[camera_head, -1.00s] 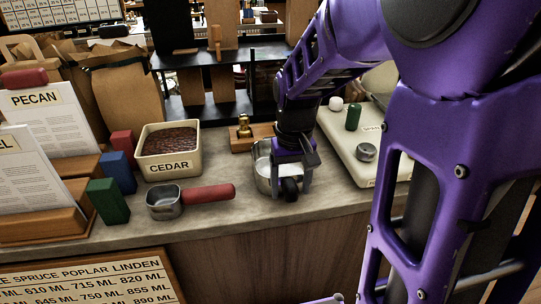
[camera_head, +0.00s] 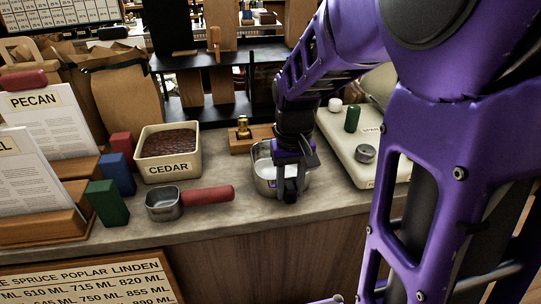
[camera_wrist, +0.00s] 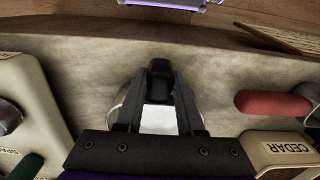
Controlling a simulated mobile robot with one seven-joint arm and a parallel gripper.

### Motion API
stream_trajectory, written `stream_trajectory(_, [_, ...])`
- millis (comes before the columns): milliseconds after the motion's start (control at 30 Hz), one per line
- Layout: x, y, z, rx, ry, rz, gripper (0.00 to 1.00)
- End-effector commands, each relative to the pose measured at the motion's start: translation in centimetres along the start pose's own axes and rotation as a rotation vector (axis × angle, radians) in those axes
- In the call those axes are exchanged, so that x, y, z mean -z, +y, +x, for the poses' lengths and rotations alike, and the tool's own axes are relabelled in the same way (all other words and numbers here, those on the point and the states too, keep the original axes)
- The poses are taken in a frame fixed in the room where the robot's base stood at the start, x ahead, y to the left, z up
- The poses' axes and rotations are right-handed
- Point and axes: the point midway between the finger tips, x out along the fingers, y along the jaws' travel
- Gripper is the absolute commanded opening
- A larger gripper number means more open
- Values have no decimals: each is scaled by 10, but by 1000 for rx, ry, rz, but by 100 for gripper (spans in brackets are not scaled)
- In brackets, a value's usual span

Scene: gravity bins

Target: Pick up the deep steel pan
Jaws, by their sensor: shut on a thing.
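The deep steel pan (camera_head: 263,168) is a round, shiny, open vessel on the counter right of centre in the head view. My gripper (camera_head: 290,188) is at its near side, pointing down, and covers part of it. In the wrist view my gripper (camera_wrist: 160,95) has its two fingers on either side of the pan's dark handle (camera_wrist: 158,82), shut on it. The steel rim shows only partly behind the fingers there. The pan appears upright; whether its base is clear of the counter I cannot tell.
A small steel scoop (camera_head: 162,204) with a red handle (camera_head: 209,196) lies to the left. The CEDAR bin (camera_head: 170,169) stands behind it. A pale scale-like block (camera_head: 362,172) is close on the right. A wooden block with a brass weight (camera_head: 243,128) is behind the pan.

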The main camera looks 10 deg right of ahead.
Motion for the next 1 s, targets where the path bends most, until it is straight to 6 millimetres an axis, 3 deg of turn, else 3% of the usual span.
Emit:
stream_trajectory(833, [0,0,0,0,0,0,0])
stream_trajectory(1000, [1,0,-14,0,3,0,0])
